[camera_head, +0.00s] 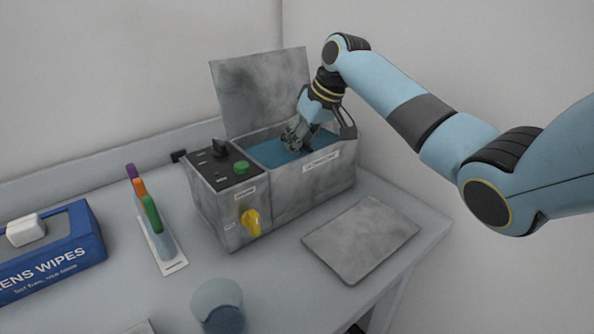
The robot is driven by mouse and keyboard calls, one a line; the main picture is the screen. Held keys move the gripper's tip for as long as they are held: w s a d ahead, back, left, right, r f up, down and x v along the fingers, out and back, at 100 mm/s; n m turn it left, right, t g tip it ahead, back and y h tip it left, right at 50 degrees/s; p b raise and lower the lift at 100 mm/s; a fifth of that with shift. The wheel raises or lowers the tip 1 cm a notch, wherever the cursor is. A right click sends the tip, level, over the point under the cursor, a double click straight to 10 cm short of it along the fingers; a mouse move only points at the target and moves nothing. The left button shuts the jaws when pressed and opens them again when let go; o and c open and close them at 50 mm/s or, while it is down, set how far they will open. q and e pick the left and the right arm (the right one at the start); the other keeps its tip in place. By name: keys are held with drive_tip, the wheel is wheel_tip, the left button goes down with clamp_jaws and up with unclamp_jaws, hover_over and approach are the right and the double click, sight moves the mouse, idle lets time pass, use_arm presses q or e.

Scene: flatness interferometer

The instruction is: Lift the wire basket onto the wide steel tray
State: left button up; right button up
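The wide steel tray (360,240) lies flat and empty on the table, in front of the steel tank (318,183). The tank's lid (262,88) stands open at the back, and blue liquid (262,153) fills the tank. My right gripper (294,142) reaches down into the tank at the liquid's surface. Its fingers are small and dark here, and I cannot tell whether they are open or shut. I cannot make out the wire basket; the gripper and the tank's front wall hide part of the inside. My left gripper is not in view.
The tank's control box (222,180) has a green button and a yellow valve handle (251,222). Walls close off the back and right.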

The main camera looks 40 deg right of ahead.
drive_tip(key=shift+r, duration=0.15)
clamp_jaws()
wheel_tip(320, 180, up, 18)
drive_tip(key=p, duration=0.1)
idle(0.7)
